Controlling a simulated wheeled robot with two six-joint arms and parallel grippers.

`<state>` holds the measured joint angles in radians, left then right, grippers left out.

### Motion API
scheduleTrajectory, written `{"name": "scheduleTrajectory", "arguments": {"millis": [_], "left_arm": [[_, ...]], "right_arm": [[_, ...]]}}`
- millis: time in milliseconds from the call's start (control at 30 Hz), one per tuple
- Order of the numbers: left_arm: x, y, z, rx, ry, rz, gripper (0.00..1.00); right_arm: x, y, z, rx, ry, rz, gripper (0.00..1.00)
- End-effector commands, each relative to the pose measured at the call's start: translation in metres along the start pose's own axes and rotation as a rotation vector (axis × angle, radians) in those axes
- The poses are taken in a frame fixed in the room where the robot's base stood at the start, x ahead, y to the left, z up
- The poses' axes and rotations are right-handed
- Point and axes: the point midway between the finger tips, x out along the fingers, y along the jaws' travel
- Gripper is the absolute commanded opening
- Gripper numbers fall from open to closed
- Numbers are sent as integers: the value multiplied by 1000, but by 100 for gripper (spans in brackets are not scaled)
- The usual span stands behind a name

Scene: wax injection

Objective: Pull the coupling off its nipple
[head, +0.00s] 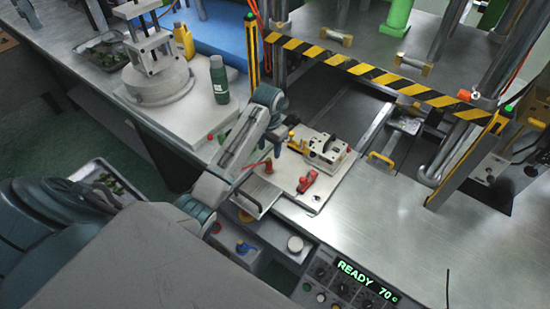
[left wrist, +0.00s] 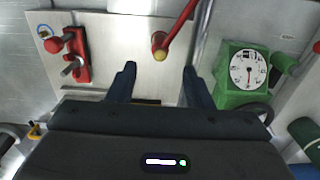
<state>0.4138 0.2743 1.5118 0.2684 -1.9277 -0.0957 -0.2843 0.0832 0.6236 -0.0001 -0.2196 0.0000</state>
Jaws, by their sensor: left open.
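My left gripper (head: 277,146) is over the white plate by the front edge of the press table. It also shows in the left wrist view (left wrist: 160,78), its two dark fingers apart with nothing between them. A red lever or hose with a brass-coloured round end (left wrist: 160,46) lies just beyond and between the fingertips, apart from them. I cannot tell whether this is the coupling. An orange-red fitting with a pale end (head: 469,96) on the right post could also be it. I cannot make out the nipple. My right gripper is out of view.
A red toggle clamp (head: 307,181) and a metal mould block (head: 327,150) sit on the plate. A green-bodied gauge (left wrist: 243,72) stands right of the fingers. A dark green bottle (head: 219,82) stands left. A yellow-black bar (head: 365,71) spans the press. The right tabletop is clear.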

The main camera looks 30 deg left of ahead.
Motion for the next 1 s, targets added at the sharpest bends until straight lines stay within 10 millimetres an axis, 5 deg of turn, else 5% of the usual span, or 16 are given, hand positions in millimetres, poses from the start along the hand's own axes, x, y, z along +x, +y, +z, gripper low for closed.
{"name": "scheduleTrajectory", "arguments": {"millis": [300,467,700,1000], "left_arm": [[0,0,0,0,-1,0,46],[7,0,0,0,-2,0,46],[37,0,1,-2,-4,0,46],[77,0,1,0,-2,0,46]], "right_arm": [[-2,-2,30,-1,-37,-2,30],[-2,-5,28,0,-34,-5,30],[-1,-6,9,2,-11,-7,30],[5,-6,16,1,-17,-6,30]]}}
